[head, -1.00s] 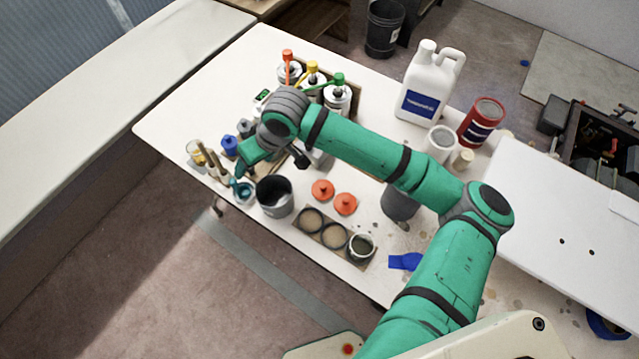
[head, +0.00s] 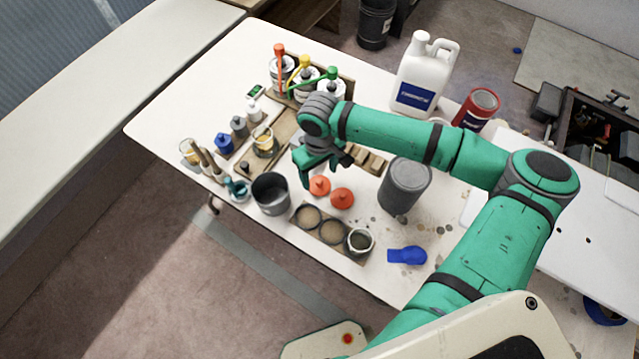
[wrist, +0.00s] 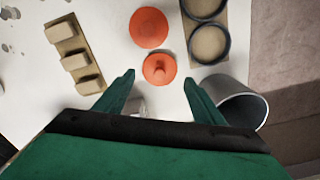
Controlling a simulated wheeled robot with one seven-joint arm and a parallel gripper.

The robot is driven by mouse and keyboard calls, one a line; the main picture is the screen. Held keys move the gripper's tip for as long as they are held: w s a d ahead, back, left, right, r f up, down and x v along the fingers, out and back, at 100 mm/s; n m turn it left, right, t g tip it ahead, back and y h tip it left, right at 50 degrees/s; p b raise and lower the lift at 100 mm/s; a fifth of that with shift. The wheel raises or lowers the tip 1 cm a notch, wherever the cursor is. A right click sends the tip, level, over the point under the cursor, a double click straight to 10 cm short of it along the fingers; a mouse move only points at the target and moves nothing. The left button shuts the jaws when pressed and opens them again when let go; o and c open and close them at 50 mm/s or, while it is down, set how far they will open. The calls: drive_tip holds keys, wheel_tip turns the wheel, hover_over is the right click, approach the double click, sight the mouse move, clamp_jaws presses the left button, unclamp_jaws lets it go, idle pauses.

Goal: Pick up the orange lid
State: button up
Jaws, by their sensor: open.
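Two orange lids lie side by side on the white table. One orange lid (head: 319,186) is nearer my gripper, and a second orange lid (head: 342,198) lies to its right. In the wrist view the nearer lid (wrist: 159,69), with a raised knob, sits just beyond and between my fingertips. The other lid (wrist: 149,28) is farther up the picture. My gripper (wrist: 158,82) is open and empty above the table; in the head view my gripper (head: 318,172) hangs just behind the nearer lid. Neither lid is touched as far as I can see.
A dark grey can (head: 271,194) stands close on the left. A holder with round wells (head: 320,232) lies in front, with a small cup (head: 360,241) at its right end. A grey cylinder (head: 404,186) stands to the right. Beige blocks (head: 367,159) lie behind the lids.

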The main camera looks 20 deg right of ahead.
sight(319, 181)
drive_tip(key=shift+w+f, duration=0.2)
drive_tip(key=shift+f, duration=2.3)
drive_tip(key=shift+a, duration=0.1)
drive_tip(key=shift+s, duration=0.1)
drive_tip(key=c, duration=0.8)
drive_tip(key=shift+r, duration=0.1)
